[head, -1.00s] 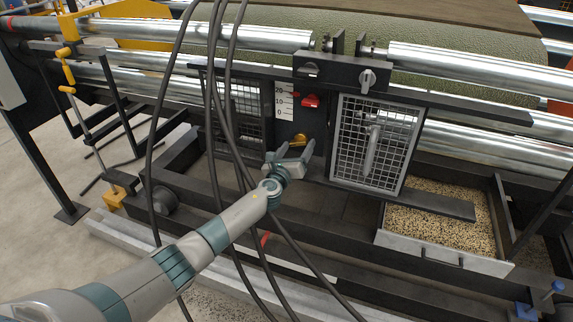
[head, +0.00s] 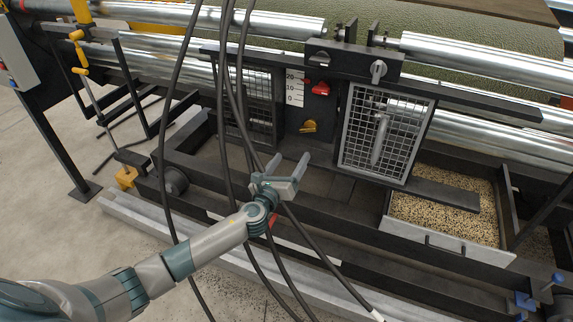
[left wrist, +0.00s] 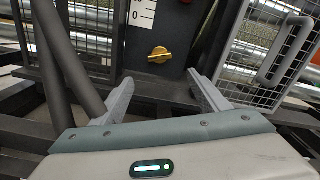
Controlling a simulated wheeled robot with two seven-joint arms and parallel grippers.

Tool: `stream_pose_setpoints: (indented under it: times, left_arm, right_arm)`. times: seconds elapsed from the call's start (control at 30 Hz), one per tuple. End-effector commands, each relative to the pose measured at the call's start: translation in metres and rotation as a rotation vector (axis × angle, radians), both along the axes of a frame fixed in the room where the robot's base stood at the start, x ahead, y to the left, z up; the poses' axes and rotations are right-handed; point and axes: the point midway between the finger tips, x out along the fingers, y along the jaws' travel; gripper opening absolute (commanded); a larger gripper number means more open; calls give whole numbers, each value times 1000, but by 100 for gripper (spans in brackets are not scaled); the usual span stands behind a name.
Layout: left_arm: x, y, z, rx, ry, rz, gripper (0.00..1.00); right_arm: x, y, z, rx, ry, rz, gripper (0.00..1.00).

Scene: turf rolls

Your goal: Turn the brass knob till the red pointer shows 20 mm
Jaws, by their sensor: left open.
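The brass knob (head: 308,126) sits low on the dark panel, below the white scale (head: 295,88) marked 20, 10 and 0. The knob also shows in the left wrist view (left wrist: 159,55), ahead of my fingers and apart from them. My right gripper is out of view.
Black cables (head: 229,120) hang in front of the machine and pass close by my left arm. A mesh guard with a handle (head: 385,135) stands right of the panel. A tray of granules (head: 448,243) is at lower right. Chrome rollers (head: 480,55) run above.

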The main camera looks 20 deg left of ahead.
Motion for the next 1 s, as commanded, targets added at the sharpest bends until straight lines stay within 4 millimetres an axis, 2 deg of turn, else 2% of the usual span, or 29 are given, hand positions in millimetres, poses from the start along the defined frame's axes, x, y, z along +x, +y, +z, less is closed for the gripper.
stream_pose_setpoints:
  times: [0.1,0.23,0.8,0.9,1.0]
  left_arm:
    - [-14,1,0,1,1,-1,69]
    - [-22,1,0,1,0,1,69]
    - [-24,1,-1,-2,1,1,69]
    - [-26,2,-8,-33,20,5,69]
    - [-32,2,-27,-115,65,18,69]
  right_arm:
    - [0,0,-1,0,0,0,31]
    - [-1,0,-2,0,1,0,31]
    - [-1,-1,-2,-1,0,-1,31]
    - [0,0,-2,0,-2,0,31]
    - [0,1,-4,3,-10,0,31]
